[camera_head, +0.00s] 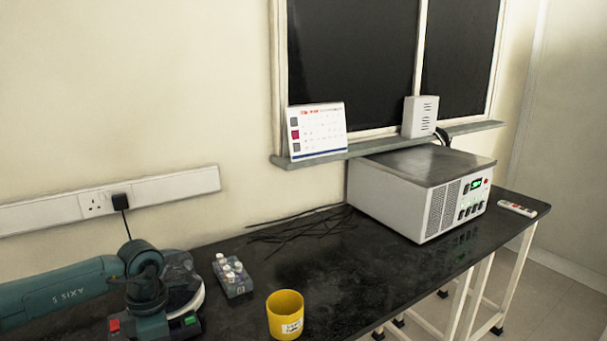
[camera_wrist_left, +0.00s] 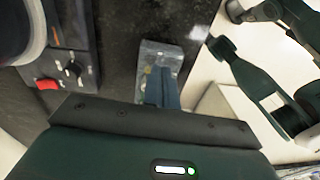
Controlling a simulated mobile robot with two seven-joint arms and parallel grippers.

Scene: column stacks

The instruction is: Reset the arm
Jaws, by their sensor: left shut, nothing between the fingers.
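My left arm (camera_head: 70,286) comes in from the left in the head view, low over the table's left end. It bends downward in front of a dark device, and its gripper cannot be made out there. In the left wrist view my left gripper (camera_wrist_left: 161,74) is shut and empty. Its fingertips overlap a small clear object (camera_wrist_left: 160,52) in that view; I cannot tell whether they touch it. My right gripper cannot be made out in either view.
The device has a round pale top (camera_head: 192,298) and a red switch (camera_wrist_left: 47,85). A small rack with white-capped vials (camera_head: 232,274) and a yellow cup (camera_head: 285,314) stand nearby. A grey instrument (camera_head: 412,194) is at the right.

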